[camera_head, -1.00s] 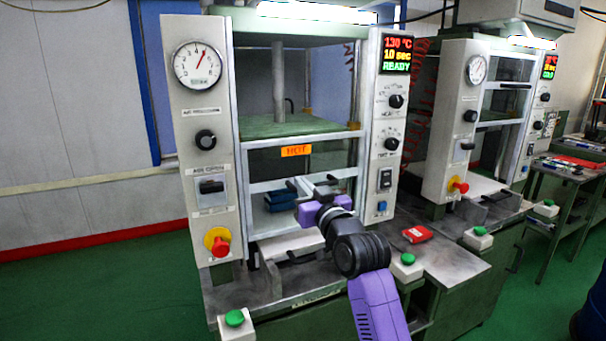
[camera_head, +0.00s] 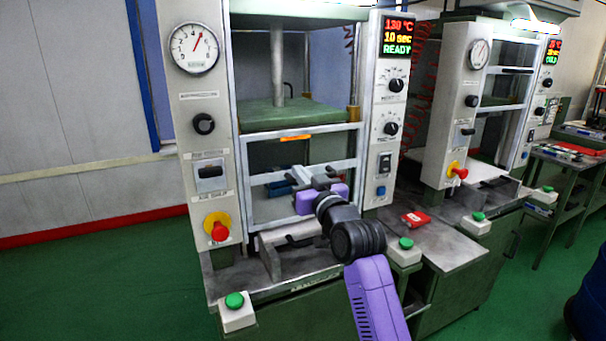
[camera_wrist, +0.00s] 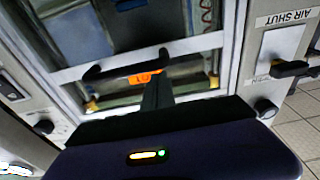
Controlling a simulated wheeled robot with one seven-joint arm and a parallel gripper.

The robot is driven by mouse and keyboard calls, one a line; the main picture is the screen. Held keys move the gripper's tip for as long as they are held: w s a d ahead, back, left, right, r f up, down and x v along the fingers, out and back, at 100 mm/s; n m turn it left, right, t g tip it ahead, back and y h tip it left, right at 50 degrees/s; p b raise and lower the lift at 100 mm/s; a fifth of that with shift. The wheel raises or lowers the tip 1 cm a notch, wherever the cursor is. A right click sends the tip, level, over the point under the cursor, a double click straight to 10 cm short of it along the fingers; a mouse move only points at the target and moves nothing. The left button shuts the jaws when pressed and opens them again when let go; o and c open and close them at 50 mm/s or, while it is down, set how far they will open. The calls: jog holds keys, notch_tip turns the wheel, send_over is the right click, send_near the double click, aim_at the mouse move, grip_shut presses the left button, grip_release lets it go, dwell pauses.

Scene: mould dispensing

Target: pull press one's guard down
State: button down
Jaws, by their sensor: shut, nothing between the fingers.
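Press one's guard (camera_head: 262,178) is a framed clear panel at the front of the nearer press. Its top bar partly covers the orange HOT sign (camera_head: 296,138). A dark handle with two ends crosses its middle bar; the handle also shows in the wrist view (camera_wrist: 93,72). My gripper (camera_head: 318,183) is at this handle, in front of the guard. In the wrist view my dark fingers (camera_wrist: 157,90) are together and reach toward the middle bar, with nothing held. Exact contact with the handle cannot be told.
The press's left panel has a lever (camera_head: 210,170) and a red emergency button (camera_head: 219,228). Green buttons (camera_head: 235,300) stand at the bench front. A red object (camera_head: 415,218) lies right of my arm. A second press (camera_head: 445,120) stands to the right.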

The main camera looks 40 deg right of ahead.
jog(key=s+a+r, duration=0.1)
jog(key=s+a, duration=0.1)
jog(key=s, duration=0.7)
jog(key=shift+s+a+r, duration=0.15)
jog(key=shift+a+r, duration=0.2)
jog(key=shift+r, duration=0.05)
